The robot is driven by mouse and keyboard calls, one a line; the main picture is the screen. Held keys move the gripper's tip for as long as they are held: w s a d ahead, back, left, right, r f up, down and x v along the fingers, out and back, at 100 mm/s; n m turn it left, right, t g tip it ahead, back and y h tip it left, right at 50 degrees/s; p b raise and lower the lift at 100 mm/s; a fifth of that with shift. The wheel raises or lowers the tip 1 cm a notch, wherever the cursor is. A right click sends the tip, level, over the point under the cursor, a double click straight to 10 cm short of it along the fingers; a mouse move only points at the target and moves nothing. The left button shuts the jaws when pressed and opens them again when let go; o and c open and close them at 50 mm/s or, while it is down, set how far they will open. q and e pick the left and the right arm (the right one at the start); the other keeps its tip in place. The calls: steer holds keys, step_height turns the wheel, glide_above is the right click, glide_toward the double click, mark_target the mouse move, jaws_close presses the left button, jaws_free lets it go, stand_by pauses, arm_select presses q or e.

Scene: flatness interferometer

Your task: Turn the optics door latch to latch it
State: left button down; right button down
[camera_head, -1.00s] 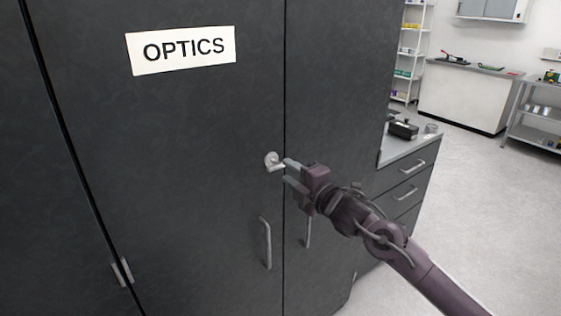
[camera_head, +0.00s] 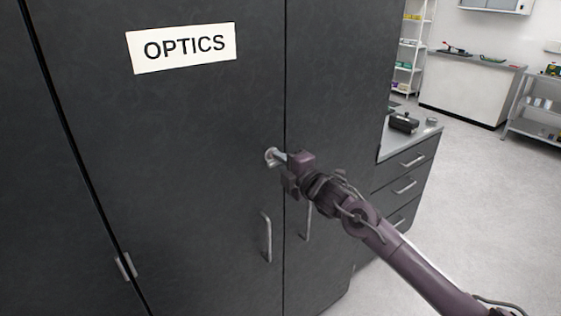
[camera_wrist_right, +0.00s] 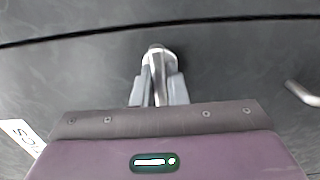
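The optics door latch (camera_head: 270,156) is a small silver lever on a round base on the dark cabinet door, below and right of the OPTICS sign (camera_head: 185,49). My right gripper (camera_head: 281,158) is at the latch and partly covers its lever. In the right wrist view the latch lever (camera_wrist_right: 157,72) points toward the palm, between the two grey fingers of my right gripper (camera_wrist_right: 157,92). The fingers flank the lever, one on each side, and look slightly apart from it; contact is hard to tell. My left gripper is out of view.
Two vertical door handles, one left (camera_head: 266,238) and one right of the door seam, hang below the latch. A drawer counter (camera_head: 412,140) with a black box (camera_head: 404,122) stands right of the cabinet. Open floor (camera_head: 480,210) lies further right.

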steer(key=shift+f+m, duration=0.1)
steer(key=shift+m, duration=0.2)
steer(key=m, duration=0.3)
steer(key=shift+m, duration=0.4)
steer(key=m, duration=0.3)
steer(key=shift+m, duration=0.3)
steer(key=m+p, duration=0.1)
steer(key=m, duration=0.3)
steer(key=shift+m+p, duration=0.3)
steer(key=shift+p, duration=0.05)
steer(key=m+p, duration=0.1)
steer(key=m, duration=0.3)
steer(key=shift+m+p, duration=0.35)
steer(key=shift+m, duration=0.05)
steer(key=c, duration=1.5)
jaws_free()
steer(key=shift+o, duration=0.2)
